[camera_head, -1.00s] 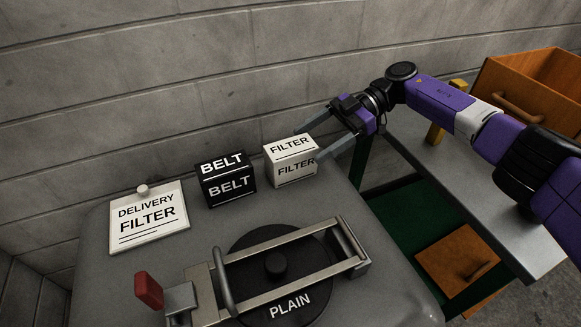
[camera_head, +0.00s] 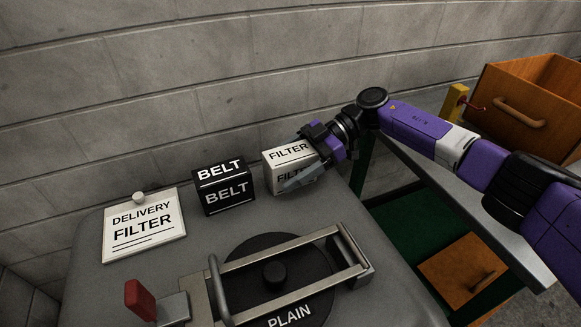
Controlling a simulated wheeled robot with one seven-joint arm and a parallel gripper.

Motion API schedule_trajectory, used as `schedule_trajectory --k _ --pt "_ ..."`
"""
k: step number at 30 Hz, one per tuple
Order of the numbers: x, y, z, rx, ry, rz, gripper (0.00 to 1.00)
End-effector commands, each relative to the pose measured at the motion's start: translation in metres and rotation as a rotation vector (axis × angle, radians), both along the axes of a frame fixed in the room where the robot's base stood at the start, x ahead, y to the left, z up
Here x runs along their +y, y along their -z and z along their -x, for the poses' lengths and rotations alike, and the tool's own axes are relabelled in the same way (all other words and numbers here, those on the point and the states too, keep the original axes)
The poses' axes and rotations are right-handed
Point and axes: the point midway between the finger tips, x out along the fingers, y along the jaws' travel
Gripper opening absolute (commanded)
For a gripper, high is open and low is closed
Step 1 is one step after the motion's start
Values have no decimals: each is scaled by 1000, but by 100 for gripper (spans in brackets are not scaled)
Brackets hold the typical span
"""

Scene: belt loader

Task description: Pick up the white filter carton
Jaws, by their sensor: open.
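The white filter carton (camera_head: 280,157) stands on the grey top (camera_head: 224,222) at the back, just right of the black belt carton (camera_head: 223,184). Its top and front read FILTER. My gripper (camera_head: 290,165) is at the carton's right side, with its near finger passing across the front face and covering part of the lettering. The far finger is mostly hidden behind the carton. The jaws are open, around the carton; I cannot tell whether either finger touches it.
A white DELIVERY FILTER card (camera_head: 143,226) lies left. In front is a metal frame (camera_head: 285,268) over a round black PLAIN disc (camera_head: 276,306), with a red handle (camera_head: 139,299). A block wall closes the back. A wooden drawer box (camera_head: 525,98) stands on the bench at right.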

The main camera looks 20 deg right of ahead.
Motion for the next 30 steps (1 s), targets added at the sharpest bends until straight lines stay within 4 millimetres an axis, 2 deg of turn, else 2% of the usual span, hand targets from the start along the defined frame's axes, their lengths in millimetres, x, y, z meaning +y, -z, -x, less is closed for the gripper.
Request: schedule_trajectory --k 2,14,23,26,30 --pt "0 0 0 0 0 0 78" --pt "0 0 0 0 0 0 0" --pt "0 -5 0 -2 0 -1 0" --pt "-1 -17 -1 -2 0 -1 0" --pt "0 -45 -1 -4 -1 -1 0"
